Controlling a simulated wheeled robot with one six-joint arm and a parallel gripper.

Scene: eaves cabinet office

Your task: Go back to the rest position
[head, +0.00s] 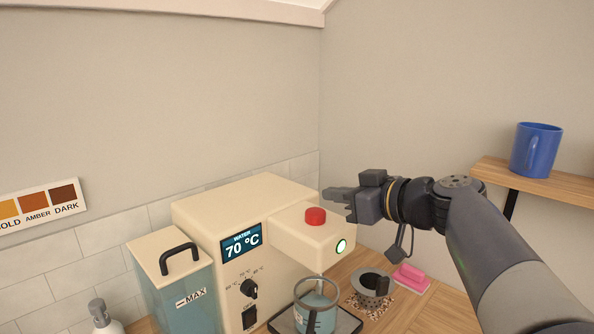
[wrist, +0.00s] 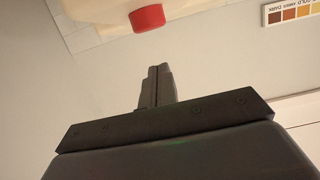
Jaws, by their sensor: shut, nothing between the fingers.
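My gripper (head: 338,196) is shut and empty. In the head view it points left, just to the right of the red button (head: 316,216) on top of the cream water dispenser (head: 222,207). In the wrist view the shut fingers (wrist: 157,86) show in the middle, with the red button (wrist: 147,18) beyond them and a visible gap between. The dispenser's display reads WATER 70 °C and a round green light glows on its spout head.
A glass vessel (head: 316,318) with bluish liquid stands on the dark tray under the spout. A grey round holder (head: 372,285) and a pink block (head: 411,278) are on the wooden counter. A blue mug (head: 536,150) sits on a wall shelf (head: 560,184) at right.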

